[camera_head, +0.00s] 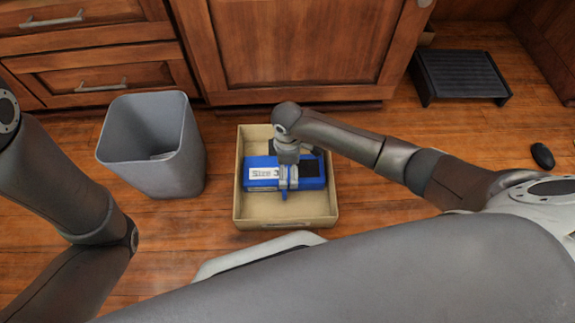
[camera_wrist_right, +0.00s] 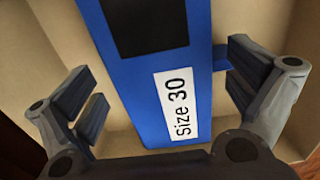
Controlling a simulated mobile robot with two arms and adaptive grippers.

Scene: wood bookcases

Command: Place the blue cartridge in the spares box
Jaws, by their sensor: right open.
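The blue cartridge (camera_head: 263,183) lies flat inside the tan spares box (camera_head: 285,223) on the floor. It has a white label and a black panel; in the right wrist view the cartridge (camera_wrist_right: 150,85) reads "Size 30". My right gripper (camera_head: 287,180) is over the cartridge inside the box. In the right wrist view the right gripper's fingers (camera_wrist_right: 165,105) are spread, one on each side of the cartridge, with the right finger close to its side. I cannot tell whether they touch it. My left arm shows at the left, but its gripper is not visible.
A grey waste bin (camera_head: 150,145) stands left of the box. Wooden cabinets (camera_head: 300,45) rise close behind it. A black step stool (camera_head: 460,76) and a dark mouse-like object (camera_head: 542,156) are at the right. Wood floor is clear between box and stool.

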